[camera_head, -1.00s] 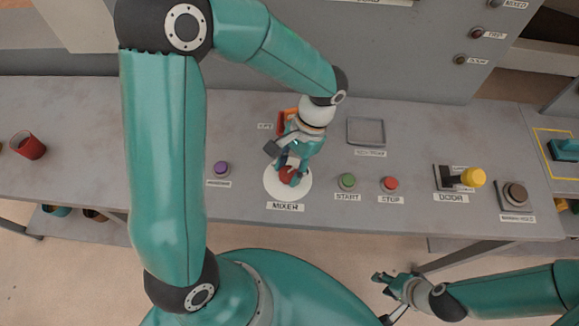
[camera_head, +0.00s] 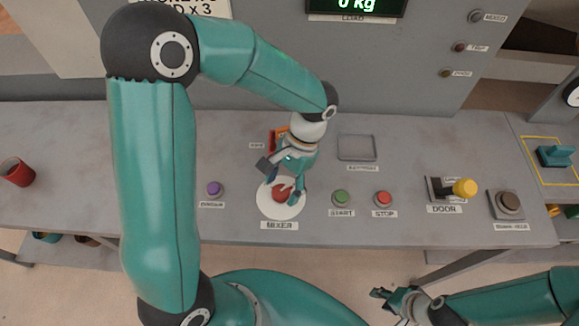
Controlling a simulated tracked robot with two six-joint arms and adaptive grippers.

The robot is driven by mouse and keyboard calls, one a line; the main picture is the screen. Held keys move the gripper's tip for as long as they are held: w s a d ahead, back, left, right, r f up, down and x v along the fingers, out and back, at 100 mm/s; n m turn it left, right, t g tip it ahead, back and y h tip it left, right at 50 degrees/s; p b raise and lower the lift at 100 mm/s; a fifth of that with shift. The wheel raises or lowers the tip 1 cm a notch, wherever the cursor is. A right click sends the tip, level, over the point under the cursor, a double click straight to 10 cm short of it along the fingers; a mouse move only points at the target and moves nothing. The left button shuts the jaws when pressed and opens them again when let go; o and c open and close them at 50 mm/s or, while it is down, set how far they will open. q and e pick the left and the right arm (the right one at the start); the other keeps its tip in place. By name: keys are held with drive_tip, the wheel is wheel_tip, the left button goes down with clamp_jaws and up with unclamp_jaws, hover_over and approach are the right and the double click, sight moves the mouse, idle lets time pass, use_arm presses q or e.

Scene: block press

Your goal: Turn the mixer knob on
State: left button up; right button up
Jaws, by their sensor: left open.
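The red mixer knob (camera_head: 281,193) sits on a round white dial plate (camera_head: 281,212) above the MIXER label on the grey panel. My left gripper (camera_head: 284,189) is open and points down right over the knob, its fingers on either side of it. The fingers partly hide the knob, and I cannot tell whether they touch it. The knob's pointing direction is not clear. My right gripper (camera_head: 388,300) is at the bottom, in front of the panel's edge, away from the knob. Its fingers look spread and empty.
A purple button (camera_head: 215,189) is left of the dial. Green START (camera_head: 341,198) and red STOP (camera_head: 383,199) buttons are to its right, then the yellow-knobbed DOOR lever (camera_head: 464,188). A shallow square tray (camera_head: 357,147) lies behind. A red cup (camera_head: 17,172) stands far left.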

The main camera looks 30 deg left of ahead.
use_arm(q)
drive_tip(key=v, duration=1.1)
drive_tip(key=shift+r, duration=0.2)
